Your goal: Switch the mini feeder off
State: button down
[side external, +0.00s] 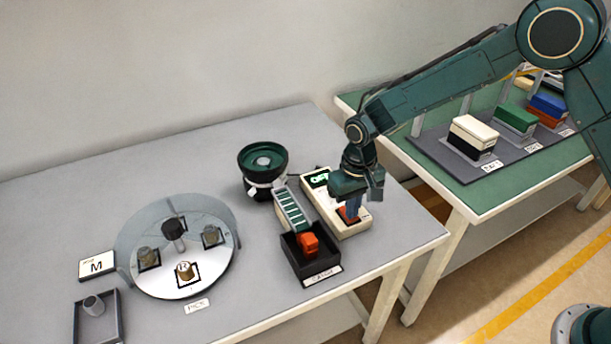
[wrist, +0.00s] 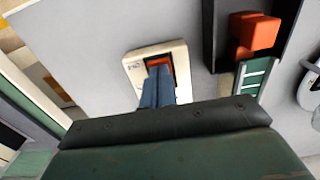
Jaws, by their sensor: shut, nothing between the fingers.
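The feeder's control box (side external: 357,226) is cream, with a small green-lit display (side external: 319,178) at its far end that seems to read OFF. An orange rocker switch (side external: 344,217) sits in a dark frame near its front end; it also shows in the wrist view (wrist: 160,61). My gripper (side external: 352,214) is shut and empty, with its blue fingers pointing down at the switch. In the wrist view the fingertips (wrist: 160,72) overlap the switch and hide part of it; I cannot tell whether they touch. The green feeder bowl (side external: 270,178) stands left of the box.
A ribbed chute (side external: 292,210) leads to a black catch tray (side external: 318,270) holding an orange block (side external: 308,243), close left of the box. A round clear-backed dial plate (side external: 215,262) with several parts stands farther left. A green table (side external: 480,200) is behind right.

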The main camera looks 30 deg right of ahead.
dwell(0.3)
jog(key=shift+r, duration=3.45)
